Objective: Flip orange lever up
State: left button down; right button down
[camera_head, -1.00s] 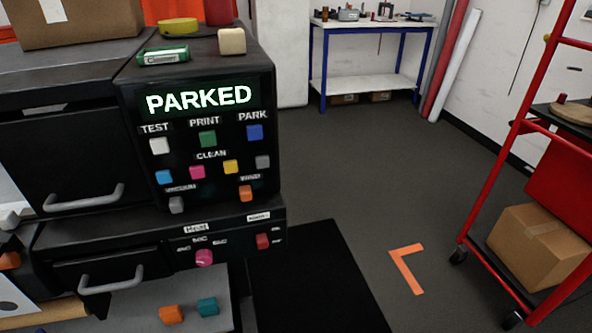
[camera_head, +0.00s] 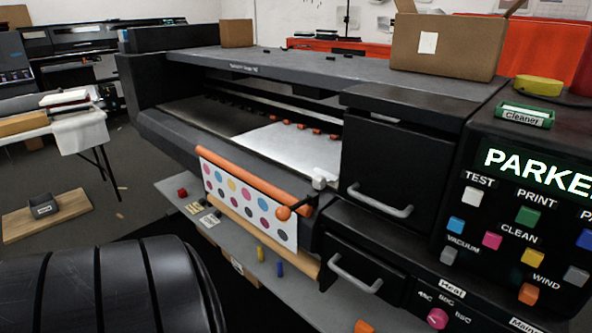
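An orange lever (camera_head: 299,207) with a round orange knob sits at the right end of a long orange bar on the front of the large black printer (camera_head: 425,140). The knob hangs low, in front of the right part of a white sheet with coloured dots (camera_head: 245,208). The orange bar (camera_head: 245,175) runs along the sheet's top edge. Neither my left nor my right gripper is in view.
Drawer handles (camera_head: 380,203) and a button panel with a "PARKED" display, cut off at the edge (camera_head: 535,165), are to the right. A grey shelf (camera_head: 215,240) holding small coloured pieces juts out below. A white table (camera_head: 60,130) stands at left.

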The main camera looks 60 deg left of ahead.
aim_at(283, 213)
jog(key=u, duration=1.9)
